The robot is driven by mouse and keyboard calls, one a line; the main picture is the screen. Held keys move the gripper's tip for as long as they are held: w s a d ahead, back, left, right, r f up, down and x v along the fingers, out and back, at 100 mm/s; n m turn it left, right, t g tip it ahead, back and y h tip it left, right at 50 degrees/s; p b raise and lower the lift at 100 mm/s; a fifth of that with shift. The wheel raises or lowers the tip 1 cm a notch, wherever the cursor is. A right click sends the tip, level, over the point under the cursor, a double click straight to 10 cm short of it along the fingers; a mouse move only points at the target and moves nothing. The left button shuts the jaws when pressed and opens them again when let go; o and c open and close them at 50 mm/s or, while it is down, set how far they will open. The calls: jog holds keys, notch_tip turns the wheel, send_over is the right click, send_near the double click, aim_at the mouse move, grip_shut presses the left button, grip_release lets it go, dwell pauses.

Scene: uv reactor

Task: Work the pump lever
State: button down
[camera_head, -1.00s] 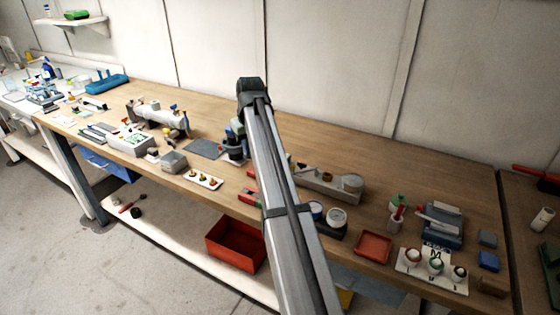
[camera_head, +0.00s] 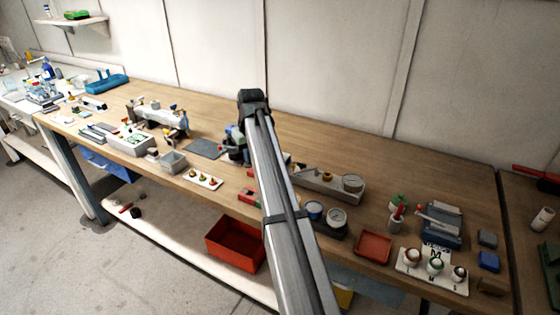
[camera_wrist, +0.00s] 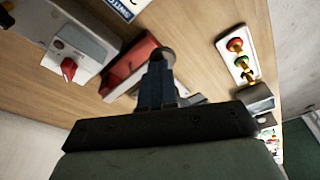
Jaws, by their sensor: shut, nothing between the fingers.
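My gripper (camera_wrist: 156,80) is shut, with its dark blue fingers together and pointing down at the bench in the wrist view. A red block (camera_wrist: 128,66) lies just beyond and left of the fingertips. A grey, round-ended piece (camera_wrist: 162,57) sits at the fingertips by the block's right end; I cannot tell whether it is the pump lever or whether the fingers touch it. In the head view the red block (camera_head: 247,196) shows left of my arm, which hides part of the bench there. I cannot clearly make out the pump lever in either view.
A grey box with a red knob (camera_wrist: 68,68) stands left in the wrist view. A white tray with coloured pieces (camera_wrist: 243,55) is at right. In the head view, a long grey unit (camera_head: 325,187) lies right of my arm; the bench's back strip (camera_head: 340,145) is clear.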

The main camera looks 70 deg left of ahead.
jog(key=shift+r, duration=2.3)
